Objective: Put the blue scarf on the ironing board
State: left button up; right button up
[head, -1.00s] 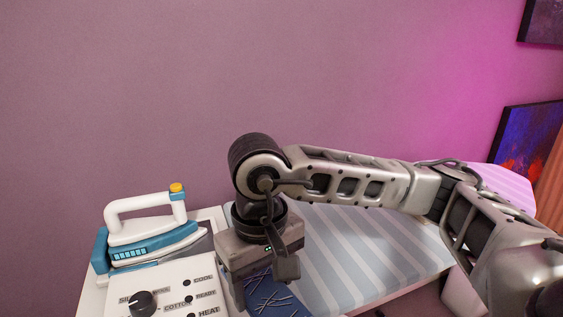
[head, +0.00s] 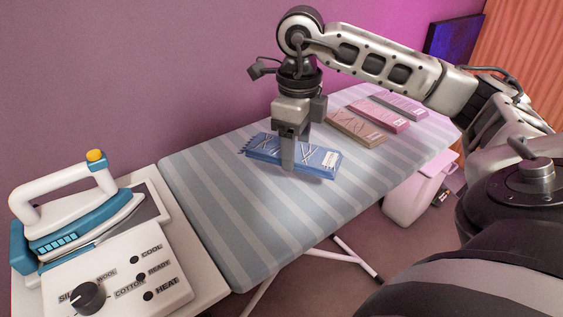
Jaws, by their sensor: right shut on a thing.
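The blue scarf (head: 318,160) is a folded flat rectangle with white line patterns and a small pale label. My right gripper (head: 287,164) points down and is shut on the scarf, with one finger in front of its near side. The scarf is over the middle of the striped ironing board (head: 225,222), low at its surface; I cannot tell whether it touches the cover. My left gripper is out of view.
Folded brown (head: 355,128), pink (head: 378,117) and mauve (head: 400,104) scarves lie on the board's far right part. A white-and-blue iron (head: 85,222) stands on the left beside a control panel (head: 120,290). The board's left half is bare.

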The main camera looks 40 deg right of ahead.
jog(key=s+d+r+m, duration=0.1)
jog(key=d+r+m, duration=0.35)
jog(key=m, duration=0.75)
jog(key=s+d+r+m, duration=0.1)
jog(key=d+m, duration=0.7)
jog(key=m, duration=0.4)
jog(key=p, duration=0.2)
send_over(280, 169)
jog(key=d, duration=0.1)
jog(key=f, duration=0.5)
jog(key=s+f, duration=0.1)
jog(key=f, duration=0.2)
jog(key=shift+f, duration=0.15)
jog(key=shift+w+a+f, duration=0.4)
jog(key=shift+f, duration=0.25)
notch_tip(280, 169, down, 3)
jog(key=shift+w+a+f+p, duration=0.1)
jog(key=shift+f+p, duration=0.05)
jog(key=shift+p, duration=0.35)
jog(key=shift+f, duration=0.25)
jog(key=o, duration=1)
jog(key=shift+r, duration=0.1)
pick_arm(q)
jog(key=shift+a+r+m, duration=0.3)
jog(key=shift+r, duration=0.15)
pick_arm(e)
notch_tip(280, 169, up, 12)
